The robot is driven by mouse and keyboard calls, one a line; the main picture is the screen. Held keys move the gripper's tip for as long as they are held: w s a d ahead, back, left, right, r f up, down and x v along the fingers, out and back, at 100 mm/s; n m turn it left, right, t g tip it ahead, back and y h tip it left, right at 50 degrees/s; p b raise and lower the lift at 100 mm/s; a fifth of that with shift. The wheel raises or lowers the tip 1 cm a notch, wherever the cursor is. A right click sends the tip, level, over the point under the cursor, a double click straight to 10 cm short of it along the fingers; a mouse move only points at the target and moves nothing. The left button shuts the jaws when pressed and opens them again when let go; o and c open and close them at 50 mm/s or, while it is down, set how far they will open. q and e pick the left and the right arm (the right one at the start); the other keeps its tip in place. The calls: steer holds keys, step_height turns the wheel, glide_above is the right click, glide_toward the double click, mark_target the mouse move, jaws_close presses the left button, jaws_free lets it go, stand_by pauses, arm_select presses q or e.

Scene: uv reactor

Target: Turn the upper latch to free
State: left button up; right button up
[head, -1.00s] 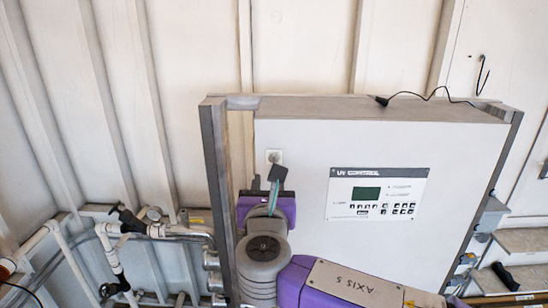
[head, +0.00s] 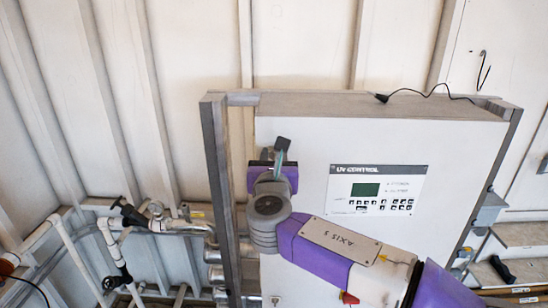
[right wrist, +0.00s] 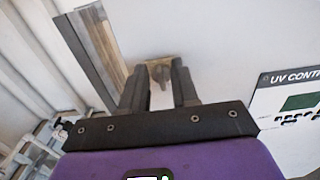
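The upper latch (right wrist: 161,73) is a small beige-grey knob on the white cabinet door (right wrist: 215,50), near its left edge. In the right wrist view it sits between the fingertips of my right gripper (right wrist: 157,78), with gaps showing on both sides. The fingers are apart and I see no grip on it; exact depth is hard to tell. In the head view my right gripper (head: 281,146) is in front of the door's upper left and hides the upper latch. A lower latch (head: 275,300) shows at the bottom edge. My left gripper is out of view.
A UV control panel (head: 376,190) is on the door to the right of my gripper. A grey frame post (head: 219,190) stands just left of the door. Pipes and valves (head: 140,222) are at the lower left. A black cable (head: 430,96) lies on the cabinet top.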

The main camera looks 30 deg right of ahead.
jaws_close()
steer(key=shift+d+f+m+b, duration=0.1)
steer(key=shift+f+m+b, duration=0.05)
steer(key=shift+m+b, duration=0.9)
steer(key=shift+s+d+f+m+b, duration=0.1)
steer(key=shift+d+f+m+b, duration=0.05)
steer(key=shift+m+b, duration=2.3)
steer(key=shift+s+d+f+m+b, duration=0.1)
steer(key=shift+f+m+b, duration=0.05)
steer(key=shift+m+b, duration=2.3)
steer(key=shift+s+d+f+m+b, duration=0.15)
steer(key=shift+m+b, duration=1.7)
steer(key=shift+m, duration=1.2)
